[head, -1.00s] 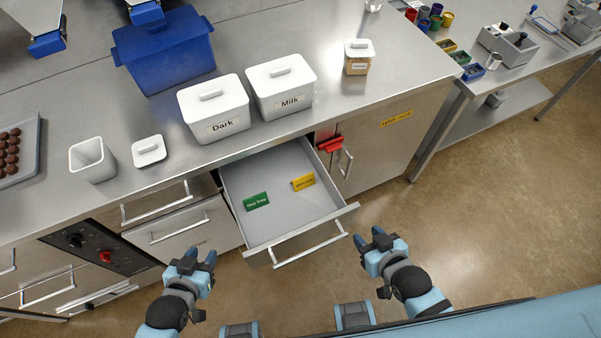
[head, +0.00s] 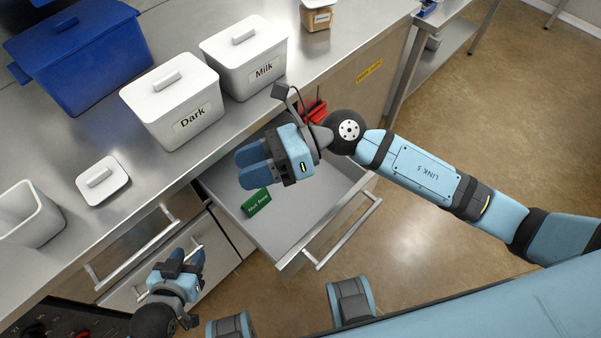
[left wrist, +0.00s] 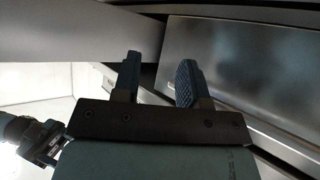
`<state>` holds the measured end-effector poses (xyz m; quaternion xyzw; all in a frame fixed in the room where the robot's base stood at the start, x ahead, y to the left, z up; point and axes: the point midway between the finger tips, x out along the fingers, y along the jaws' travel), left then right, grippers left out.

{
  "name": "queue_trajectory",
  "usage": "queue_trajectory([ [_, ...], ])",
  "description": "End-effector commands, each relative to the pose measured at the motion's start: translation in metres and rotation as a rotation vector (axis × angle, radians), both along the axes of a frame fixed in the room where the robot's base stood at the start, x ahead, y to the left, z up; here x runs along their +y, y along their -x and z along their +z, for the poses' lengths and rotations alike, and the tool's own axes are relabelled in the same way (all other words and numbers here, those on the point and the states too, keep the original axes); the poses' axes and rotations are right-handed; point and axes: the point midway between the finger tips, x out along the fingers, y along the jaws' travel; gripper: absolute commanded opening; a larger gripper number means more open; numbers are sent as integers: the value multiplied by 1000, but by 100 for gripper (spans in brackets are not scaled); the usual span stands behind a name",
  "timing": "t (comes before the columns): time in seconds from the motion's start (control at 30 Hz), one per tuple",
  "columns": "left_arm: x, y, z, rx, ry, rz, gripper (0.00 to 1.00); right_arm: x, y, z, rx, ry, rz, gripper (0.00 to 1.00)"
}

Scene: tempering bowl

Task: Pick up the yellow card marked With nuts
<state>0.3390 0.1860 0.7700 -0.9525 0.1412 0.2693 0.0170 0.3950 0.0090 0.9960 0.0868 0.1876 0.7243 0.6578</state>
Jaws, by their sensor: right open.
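The yellow card does not show in the head view now; my right gripper and forearm cover that part of the drawer. The open drawer (head: 288,222) holds a green card (head: 257,202), which lies near its left side. My right gripper (head: 243,166) is open above the drawer, its fingers pointing left, just above the green card in the picture. I cannot tell its height over the drawer floor. My left gripper (head: 187,259) is open and empty, left of the drawer and in front of the cabinet. Its two parted fingers show in the left wrist view (left wrist: 158,78).
White bins marked Dark (head: 175,108) and Milk (head: 247,62) stand on the counter behind the drawer. A blue bin (head: 80,55), a white lid (head: 103,181) and an open white container (head: 28,215) are further left. A red object (head: 316,110) hangs by the drawer's back right.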

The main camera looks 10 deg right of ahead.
Motion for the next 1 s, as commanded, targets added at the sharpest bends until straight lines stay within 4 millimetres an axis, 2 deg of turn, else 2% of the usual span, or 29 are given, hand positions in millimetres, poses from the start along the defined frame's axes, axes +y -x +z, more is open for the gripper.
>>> queue_trajectory([
  [0.03,-1,-1,-22,-4,4,0,39,-7,-5,-34,-182,139,73,50],
  [0.1,-2,-1,-34,-5,8,-2,39,-23,-14,-66,-418,344,174,50],
  [0.2,-4,-2,-46,-8,13,-4,39,-55,-39,-101,-692,627,294,50],
  [0.3,-6,-2,-54,-13,19,-4,39,-91,-69,-118,-885,872,374,50],
  [0.4,-8,-2,-57,-16,25,-6,39,-118,-91,-122,-999,1051,423,50],
  [0.5,-9,-2,-59,-14,26,-7,39,-135,-104,-120,-1057,1158,448,50],
  [0.67,-9,-3,-57,-21,30,-8,39,-138,-113,-134,-1077,1202,460,50],
  [0.9,-10,-4,-57,-30,37,-8,39,-128,-125,-179,-1073,1199,459,50],
  [1.0,-10,-4,-58,-30,37,-9,39,-125,-129,-191,-1073,1198,458,50],
])
